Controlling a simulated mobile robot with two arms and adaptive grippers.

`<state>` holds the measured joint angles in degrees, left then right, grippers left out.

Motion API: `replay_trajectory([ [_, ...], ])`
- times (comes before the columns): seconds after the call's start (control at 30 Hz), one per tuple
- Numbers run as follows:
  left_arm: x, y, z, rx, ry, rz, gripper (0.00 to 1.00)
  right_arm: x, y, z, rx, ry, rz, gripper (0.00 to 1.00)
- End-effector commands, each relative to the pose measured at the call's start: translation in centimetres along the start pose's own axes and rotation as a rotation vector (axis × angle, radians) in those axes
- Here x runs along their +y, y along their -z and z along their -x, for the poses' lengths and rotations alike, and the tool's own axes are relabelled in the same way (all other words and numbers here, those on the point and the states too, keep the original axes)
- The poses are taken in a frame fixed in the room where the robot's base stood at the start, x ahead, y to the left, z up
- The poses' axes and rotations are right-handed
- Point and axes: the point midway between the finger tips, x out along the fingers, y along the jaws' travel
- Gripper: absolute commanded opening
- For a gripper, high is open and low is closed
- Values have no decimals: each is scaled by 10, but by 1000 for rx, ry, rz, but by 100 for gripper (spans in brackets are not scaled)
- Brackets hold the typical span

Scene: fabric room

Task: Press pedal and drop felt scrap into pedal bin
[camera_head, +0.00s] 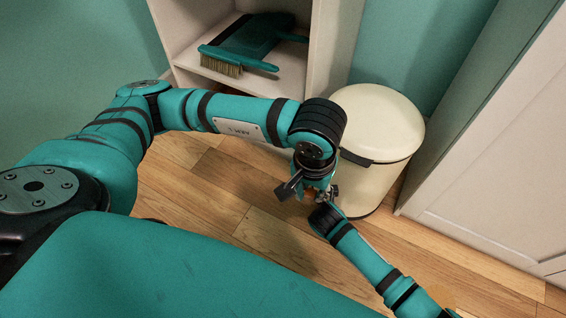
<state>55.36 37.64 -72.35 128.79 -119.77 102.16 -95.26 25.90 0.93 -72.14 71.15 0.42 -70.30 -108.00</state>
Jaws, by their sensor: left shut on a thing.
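The cream pedal bin (372,185) stands on the floor right of centre. Its domed lid (378,115) is down, with a dark strip at the front of the rim. The pedal cannot be seen; my arms cover the bin's lower front. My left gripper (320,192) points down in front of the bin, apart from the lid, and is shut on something. The felt scrap cannot be made out clearly there. My right arm comes in from the lower right, and its end (326,214) is low by the bin's base. Its fingers are mostly hidden behind the left gripper.
A pale open shelf unit (333,50) stands left of the bin, with a teal dustpan (250,38) and a brush (222,64) on a shelf. A white panelled cabinet (500,150) stands close on the right. Bare wooden floor (215,195) lies in front.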

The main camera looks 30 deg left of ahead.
Motion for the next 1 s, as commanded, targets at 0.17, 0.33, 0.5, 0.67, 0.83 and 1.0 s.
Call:
replay_trajectory([
  [0.17, 37, 4, 69, 71, -4, -23, 15, 0, 0, 0, 0, 0, 0, 0],
  [0.33, 49, -2, 105, 102, -2, -31, 15, 0, 0, 0, 0, 0, 0, 0],
  [0.5, 51, 2, 109, 106, -2, -27, 15, 0, 0, 0, 0, 0, 0, 0],
  [0.67, 52, 17, 98, 105, -3, -26, 15, 0, 0, 0, 0, 0, 0, 0],
  [0.83, 52, 32, 87, 104, -4, -26, 15, 0, 0, 0, 0, 0, 0, 0],
  [1.0, 52, 42, 80, 106, -3, -28, 15, 0, 0, 0, 0, 0, 0, 0],
])
